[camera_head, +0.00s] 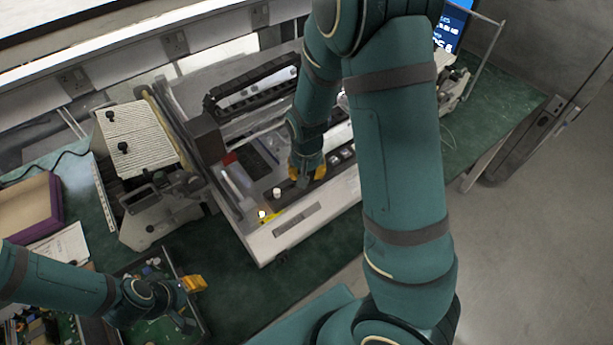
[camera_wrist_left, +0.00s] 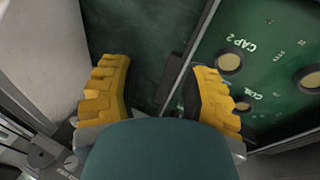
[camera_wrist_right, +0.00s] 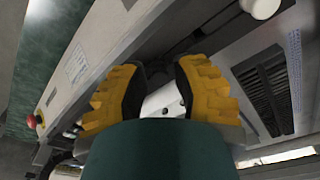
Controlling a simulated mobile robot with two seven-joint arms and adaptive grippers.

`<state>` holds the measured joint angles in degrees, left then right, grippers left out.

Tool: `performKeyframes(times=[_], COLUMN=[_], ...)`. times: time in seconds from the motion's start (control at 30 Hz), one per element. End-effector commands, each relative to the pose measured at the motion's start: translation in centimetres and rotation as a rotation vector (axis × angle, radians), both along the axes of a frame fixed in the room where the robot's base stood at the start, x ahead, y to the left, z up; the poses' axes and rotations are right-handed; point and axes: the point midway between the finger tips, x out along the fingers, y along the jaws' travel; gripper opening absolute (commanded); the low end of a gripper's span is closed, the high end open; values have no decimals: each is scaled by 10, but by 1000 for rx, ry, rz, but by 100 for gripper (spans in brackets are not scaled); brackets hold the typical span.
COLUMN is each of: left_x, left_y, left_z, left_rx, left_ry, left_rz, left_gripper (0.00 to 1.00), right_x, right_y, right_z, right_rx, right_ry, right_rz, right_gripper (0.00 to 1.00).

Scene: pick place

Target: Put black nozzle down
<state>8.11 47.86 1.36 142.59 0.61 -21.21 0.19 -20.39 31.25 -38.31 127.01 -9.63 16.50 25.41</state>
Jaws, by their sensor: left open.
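My right gripper (camera_head: 307,175) reaches down into the open white machine (camera_head: 300,222), beside a row of dark parts (camera_head: 342,154). In the right wrist view its yellow fingers (camera_wrist_right: 156,75) stand a little apart. A dark shape and a pale part with holes show between them; I cannot tell whether the fingers touch anything. I cannot make out the black nozzle clearly; the right gripper may hide it. My left gripper (camera_head: 190,304) is open and empty above the tray at lower left; it also shows in the left wrist view (camera_wrist_left: 157,78).
A small white cylinder (camera_head: 277,192) stands in the machine, left of my right gripper. A tray (camera_head: 199,312) with a green board (camera_wrist_left: 260,75) lies at lower left. A ribbed device (camera_head: 138,138) and a cardboard box (camera_head: 28,207) stand left. Green table is bare at front centre.

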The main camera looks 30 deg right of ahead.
Motion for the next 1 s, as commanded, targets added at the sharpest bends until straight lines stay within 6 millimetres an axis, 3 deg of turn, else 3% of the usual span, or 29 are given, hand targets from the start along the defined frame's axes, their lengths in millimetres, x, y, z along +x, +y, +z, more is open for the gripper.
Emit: performKeyframes(times=[0.23, 0.27, 0.37, 0.77, 1.0], left_x=[0, 0, 0, 0, 0], left_y=[0, 0, 0, 0, 0], left_z=[0, 0, 0, 0, 9], left_rx=[0, 0, 0, 0, -2], left_ry=[0, 0, 0, 0, -1], left_rz=[0, 0, 0, -1, -1], left_gripper=[47, 47, 47, 47, 47], right_x=[1, 1, 1, 0, 1], right_y=[0, 0, 0, 0, 0], right_z=[-1, -1, -1, 0, 30], right_rx=[0, 0, 0, 0, 1], right_ry=[-1, -1, -1, -1, -6], right_rz=[0, 0, 0, 0, 2], right_gripper=[27, 23, 0, 0, 0])
